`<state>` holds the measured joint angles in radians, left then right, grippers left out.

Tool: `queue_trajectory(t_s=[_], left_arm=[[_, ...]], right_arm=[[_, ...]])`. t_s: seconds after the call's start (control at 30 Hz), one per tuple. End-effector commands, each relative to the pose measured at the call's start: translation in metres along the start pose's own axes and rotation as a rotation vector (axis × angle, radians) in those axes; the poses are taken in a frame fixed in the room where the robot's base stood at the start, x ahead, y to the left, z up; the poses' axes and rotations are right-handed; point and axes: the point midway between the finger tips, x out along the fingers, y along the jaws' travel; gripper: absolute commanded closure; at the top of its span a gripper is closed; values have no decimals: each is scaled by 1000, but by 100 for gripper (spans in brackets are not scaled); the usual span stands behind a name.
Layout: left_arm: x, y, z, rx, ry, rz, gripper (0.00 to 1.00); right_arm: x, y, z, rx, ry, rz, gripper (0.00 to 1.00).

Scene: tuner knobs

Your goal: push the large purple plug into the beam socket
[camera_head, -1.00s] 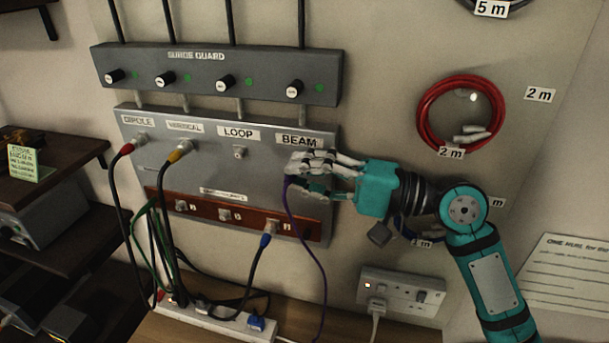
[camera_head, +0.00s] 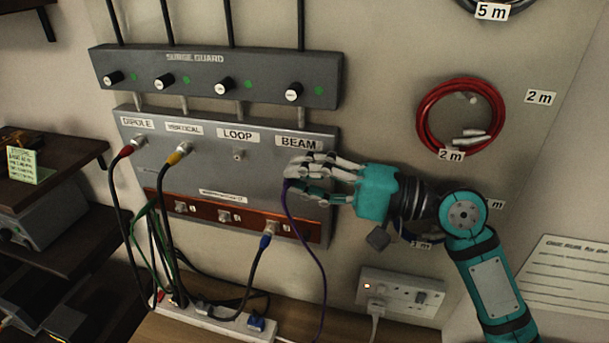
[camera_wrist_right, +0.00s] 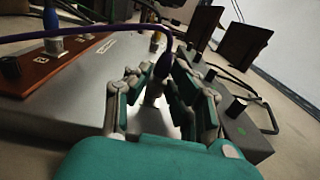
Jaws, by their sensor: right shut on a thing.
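The purple plug (camera_wrist_right: 163,66) shows between the fingers of my right gripper (camera_wrist_right: 155,88) in the right wrist view, its purple cable (camera_wrist_right: 100,32) running off to the left. A metal part (camera_wrist_right: 153,93) shows just below the plug between the fingers; I cannot tell whether it is the plug's tip or the socket. In the head view my right gripper (camera_head: 300,174) is shut on the plug at the panel, below the BEAM label (camera_head: 298,142). The fingers hide the beam socket, so how deep the plug sits cannot be told. My left gripper is not in view.
The grey panel (camera_head: 205,160) holds a red plug (camera_head: 127,150) under DIPOLE, a yellow plug (camera_head: 178,155) and an empty LOOP socket (camera_head: 238,154). A blue plug (camera_head: 266,240) hangs at the brown strip (camera_head: 245,222). The surge guard box (camera_head: 215,75) lies above.

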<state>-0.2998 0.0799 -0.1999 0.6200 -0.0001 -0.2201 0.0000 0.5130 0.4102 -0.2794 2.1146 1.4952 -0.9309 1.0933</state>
Motion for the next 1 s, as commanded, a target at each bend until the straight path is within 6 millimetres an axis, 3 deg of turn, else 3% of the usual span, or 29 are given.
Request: queue_trajectory(t_s=[0.17, 1.0], left_arm=[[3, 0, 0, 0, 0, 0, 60], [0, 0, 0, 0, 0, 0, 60]], right_arm=[[1, 8, 0, -2, -6, 3, 100], [2, 12, 0, 3, -6, 4, 100]])
